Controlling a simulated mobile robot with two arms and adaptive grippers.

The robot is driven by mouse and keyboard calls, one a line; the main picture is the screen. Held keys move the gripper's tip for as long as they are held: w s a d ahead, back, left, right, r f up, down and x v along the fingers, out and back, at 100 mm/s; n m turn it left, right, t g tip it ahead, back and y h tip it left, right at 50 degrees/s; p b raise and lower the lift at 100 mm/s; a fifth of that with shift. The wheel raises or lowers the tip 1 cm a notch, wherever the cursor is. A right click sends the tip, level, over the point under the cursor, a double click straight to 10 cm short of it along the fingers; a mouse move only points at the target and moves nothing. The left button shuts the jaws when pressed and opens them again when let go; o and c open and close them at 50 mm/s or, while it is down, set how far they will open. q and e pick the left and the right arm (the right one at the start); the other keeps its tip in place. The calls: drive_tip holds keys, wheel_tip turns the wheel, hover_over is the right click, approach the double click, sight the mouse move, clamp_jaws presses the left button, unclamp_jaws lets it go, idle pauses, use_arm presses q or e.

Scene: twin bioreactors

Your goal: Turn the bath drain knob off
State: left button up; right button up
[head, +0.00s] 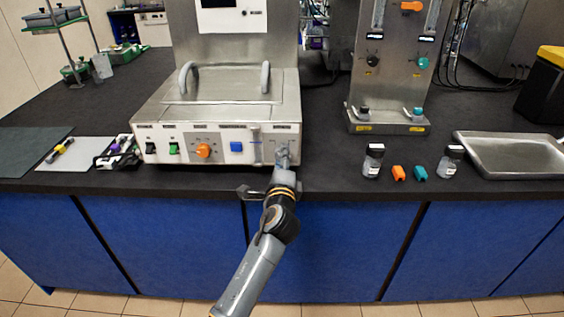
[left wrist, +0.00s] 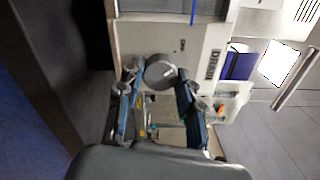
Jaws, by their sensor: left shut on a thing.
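The steel bath (head: 216,110) stands on the dark bench, with its control panel facing me. The round grey drain knob (left wrist: 160,71) is on that panel next to a DRAIN label (left wrist: 214,65) in the left wrist view. My left gripper (head: 284,154) reaches the right end of the panel. In the left wrist view its two fingers (left wrist: 158,80) are on either side of the knob and shut on it. In the head view the gripper largely hides the knob. My right gripper is in neither view.
Small bottles (head: 373,160), orange and teal pieces (head: 398,173) and a metal tray (head: 520,155) are to the right. Bench is clear between bath and bottles.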

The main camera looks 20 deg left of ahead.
use_arm(q)
drive_tip(key=shift+n, duration=0.5)
drive_tip(key=o, duration=1.2)
drive_tip(key=v, duration=1.2)
